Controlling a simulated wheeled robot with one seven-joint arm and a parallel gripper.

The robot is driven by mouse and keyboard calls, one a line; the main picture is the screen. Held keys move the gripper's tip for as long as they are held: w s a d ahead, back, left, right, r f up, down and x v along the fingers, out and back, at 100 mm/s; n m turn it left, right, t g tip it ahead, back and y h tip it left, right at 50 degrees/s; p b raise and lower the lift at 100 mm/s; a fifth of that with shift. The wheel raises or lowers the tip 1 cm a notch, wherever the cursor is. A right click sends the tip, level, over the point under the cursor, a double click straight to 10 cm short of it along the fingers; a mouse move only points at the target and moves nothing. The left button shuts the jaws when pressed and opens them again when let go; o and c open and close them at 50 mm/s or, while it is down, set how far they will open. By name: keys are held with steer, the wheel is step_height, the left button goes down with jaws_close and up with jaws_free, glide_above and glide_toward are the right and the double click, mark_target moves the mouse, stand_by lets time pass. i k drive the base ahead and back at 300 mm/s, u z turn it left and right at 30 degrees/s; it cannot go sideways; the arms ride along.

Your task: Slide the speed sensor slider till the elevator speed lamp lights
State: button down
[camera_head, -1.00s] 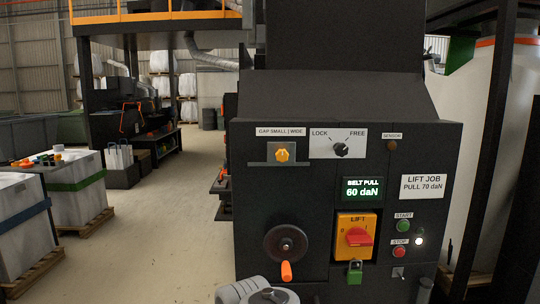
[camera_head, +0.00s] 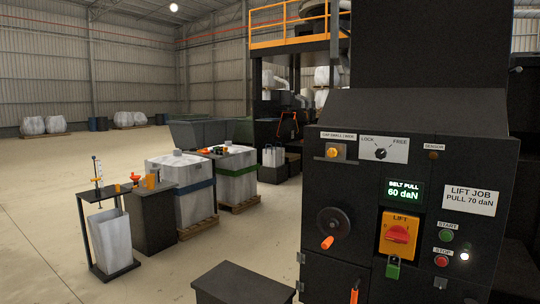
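I cannot make out a slider marked as the speed sensor slider. The dark control cabinet (camera_head: 330,275) stands at the right. A small dull brown lamp (camera_head: 434,155) sits under the SENSOR label and looks unlit. An orange knob (camera_head: 333,152) sits on a small ledge under the GAP SMALL | WIDE label. A small white lamp (camera_head: 464,256) glows beside the red STOP button. No lamp with a readable elevator speed label shows. My gripper is not in view.
The cabinet also carries a LOCK/FREE dial (camera_head: 381,153), a display (camera_head: 403,193) reading BELT PULL 60 daN, an orange LIFT switch (camera_head: 397,234), a green padlock (camera_head: 393,268) and a handwheel (camera_head: 334,224). A black box (camera_head: 240,284) stands in front. Open floor lies left.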

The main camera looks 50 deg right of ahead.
mark_target(333, 151)
steer(key=u, duration=0.05)
steer(key=i, duration=1.95)
steer(key=z, duration=1.5)
steer(key=i, duration=0.8)
steer(key=z, duration=1.1)
steer(key=i, duration=0.25)
steer(key=z, duration=0.3)
